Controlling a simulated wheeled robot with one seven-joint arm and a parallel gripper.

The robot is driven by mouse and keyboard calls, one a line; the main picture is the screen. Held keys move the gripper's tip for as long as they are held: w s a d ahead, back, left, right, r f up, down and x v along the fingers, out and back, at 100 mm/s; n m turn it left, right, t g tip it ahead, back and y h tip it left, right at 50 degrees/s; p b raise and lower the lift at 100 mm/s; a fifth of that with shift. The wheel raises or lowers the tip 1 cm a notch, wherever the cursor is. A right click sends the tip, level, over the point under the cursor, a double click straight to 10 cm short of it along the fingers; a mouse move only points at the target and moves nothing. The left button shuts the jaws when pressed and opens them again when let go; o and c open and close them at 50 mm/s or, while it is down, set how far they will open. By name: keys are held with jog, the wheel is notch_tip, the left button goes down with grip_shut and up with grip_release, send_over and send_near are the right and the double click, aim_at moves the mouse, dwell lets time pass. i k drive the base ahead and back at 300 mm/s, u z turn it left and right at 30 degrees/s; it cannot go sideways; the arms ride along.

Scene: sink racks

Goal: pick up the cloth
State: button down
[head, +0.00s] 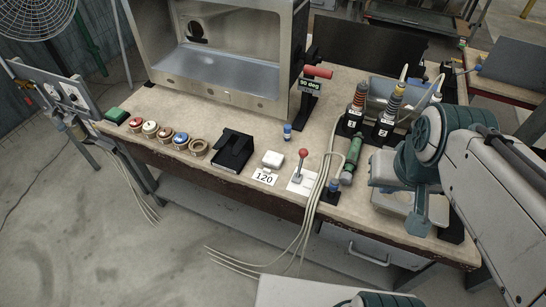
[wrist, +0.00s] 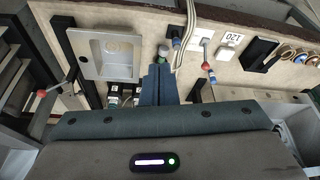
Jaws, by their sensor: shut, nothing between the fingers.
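I cannot make out a thing that is plainly a cloth in either view. A small white pad-like object (head: 272,160) lies on the bench behind a card marked 120 (head: 264,177); I cannot tell if it is cloth. It also shows in the wrist view (wrist: 228,49). My gripper (wrist: 158,70) is shut and empty, its blue-grey fingers together above the bench. In the wrist view the fingertips overlap the area near a green cylinder (head: 350,160), apart from the white object. In the head view my arm covers the bench's right end.
A workbench (head: 225,185) carries a large open metal box (head: 215,92) at the back. A black holder (head: 233,150), a red-knobbed lever (head: 303,160) and several coloured buttons stand along its front. Cables hang over the front edge. A metal tray (wrist: 105,62) lies left of my fingers.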

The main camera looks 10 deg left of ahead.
aim_at(271, 159)
jog(key=u, duration=1)
jog(key=i, duration=0.35)
jog(key=z, duration=0.25)
